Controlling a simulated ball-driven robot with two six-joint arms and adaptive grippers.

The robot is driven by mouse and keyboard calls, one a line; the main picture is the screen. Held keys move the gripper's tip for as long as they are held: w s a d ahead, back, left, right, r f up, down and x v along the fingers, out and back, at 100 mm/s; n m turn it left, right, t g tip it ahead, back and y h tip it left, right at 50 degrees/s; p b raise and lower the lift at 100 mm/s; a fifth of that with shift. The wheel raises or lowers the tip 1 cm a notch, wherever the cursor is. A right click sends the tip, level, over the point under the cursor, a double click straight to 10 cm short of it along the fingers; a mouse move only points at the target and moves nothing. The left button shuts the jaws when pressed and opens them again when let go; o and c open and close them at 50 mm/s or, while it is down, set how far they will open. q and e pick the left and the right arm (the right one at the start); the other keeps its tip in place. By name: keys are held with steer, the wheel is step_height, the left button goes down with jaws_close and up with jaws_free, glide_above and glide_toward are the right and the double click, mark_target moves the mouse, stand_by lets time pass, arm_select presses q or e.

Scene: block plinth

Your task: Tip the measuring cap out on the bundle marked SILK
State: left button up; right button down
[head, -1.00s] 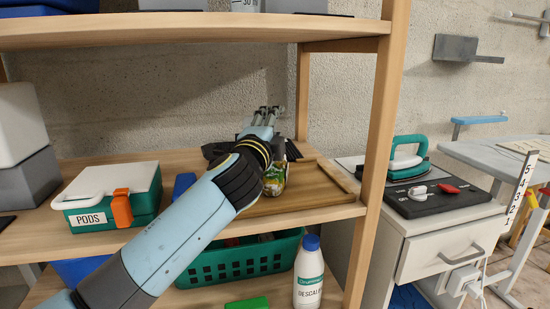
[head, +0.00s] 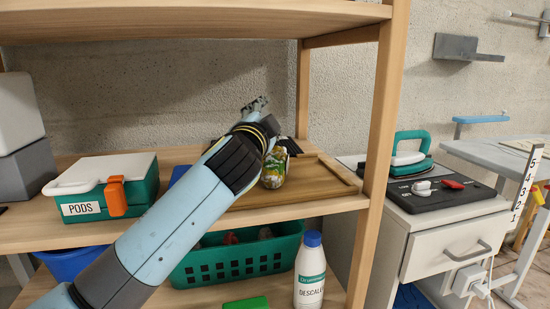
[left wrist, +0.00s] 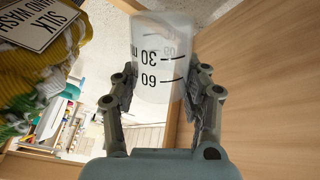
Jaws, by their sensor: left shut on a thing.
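My left gripper (head: 256,105) is raised above the wooden tray on the middle shelf. In the left wrist view its fingers (left wrist: 163,92) are shut on the measuring cap (left wrist: 155,62), a clear cup with black 30 and 60 marks, which read upside down there. I cannot tell its contents or exact tilt. In the head view I cannot make the cap out. The bundle marked SILK (left wrist: 28,78), yellow, white and green, shows its tag (left wrist: 42,22) beside the cap in the left wrist view. In the head view the bundle (head: 273,171) sits on the tray beside my wrist, partly covered.
The tray (head: 318,184) has bare wood to the bundle's right. The PODS box (head: 139,190) stands left. The upper shelf (head: 190,22) is overhead and a post (head: 385,130) stands right. A green basket (head: 235,262) and a descaler bottle (head: 310,275) are below.

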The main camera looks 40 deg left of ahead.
arm_select(q)
steer(key=n+b, duration=0.1)
steer(key=f+n, duration=0.1)
steer(key=n, duration=0.1)
steer(key=shift+s+a+f+b, duration=0.1)
steer(key=shift+a+b, duration=0.25)
steer(key=a+n, duration=0.1)
steer(key=a+r+n, duration=0.1)
steer(key=shift+s+r+n+g+y+p, duration=0.3)
steer(key=shift+n+g+p, duration=0.05)
steer(key=shift+n+g, duration=0.05)
steer(key=shift+s+a+f+n+b, duration=0.15)
steer(key=shift+s+a+n+b, duration=0.05)
steer(key=shift+a+n, duration=0.35)
steer(key=shift+s+a+f+n+b, duration=0.2)
steer(key=shift+a+n, duration=0.2)
steer(key=shift+n, duration=0.25)
steer(key=shift+s+a+r+n+g+p, duration=0.1)
steer(key=shift+s+a+n+g+p, duration=0.1)
steer(key=shift+a+n, duration=0.4)
steer(key=shift+s+a+r+n+g+p, duration=0.1)
steer(key=shift+s+a+r+n+p, duration=0.1)
steer(key=shift+a+n, duration=0.4)
steer(key=shift+s+a+r+n+g+p, duration=0.15)
steer(key=shift+a+n, duration=0.25)
steer(key=shift+n, duration=0.4)
steer(key=shift+f, duration=0.15)
